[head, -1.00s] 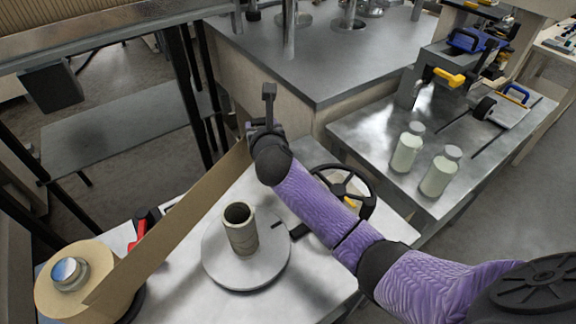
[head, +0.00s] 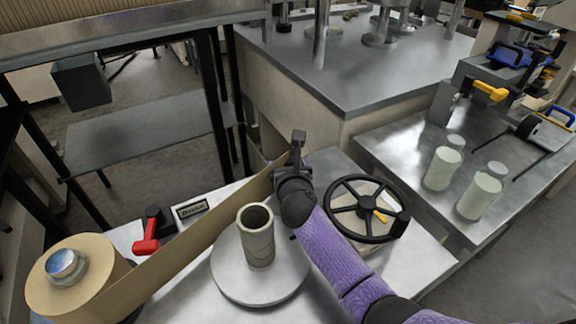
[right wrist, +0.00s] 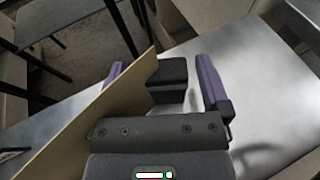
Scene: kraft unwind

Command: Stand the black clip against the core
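The core (head: 258,238) is a pale brown tube standing upright on a round grey plate (head: 240,282). A brown kraft strip (head: 200,252) runs from the roll (head: 75,270) to my right gripper (head: 288,172), behind the core. In the right wrist view the black clip (right wrist: 168,78) appears as a dark block beside the strip (right wrist: 95,115), at its far end. My right gripper (right wrist: 165,84) is open, its purple fingers on either side of the clip and strip, with a gap to the right finger. In the head view the clip cannot be told from the dark gripper. My left gripper is out of view.
A black handwheel (head: 367,208) stands right of my right arm. A red-handled tool (head: 148,232) and a small labelled plate (head: 192,210) lie behind the strip. Two pale bottles (head: 443,165) (head: 480,192) stand on the right bench.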

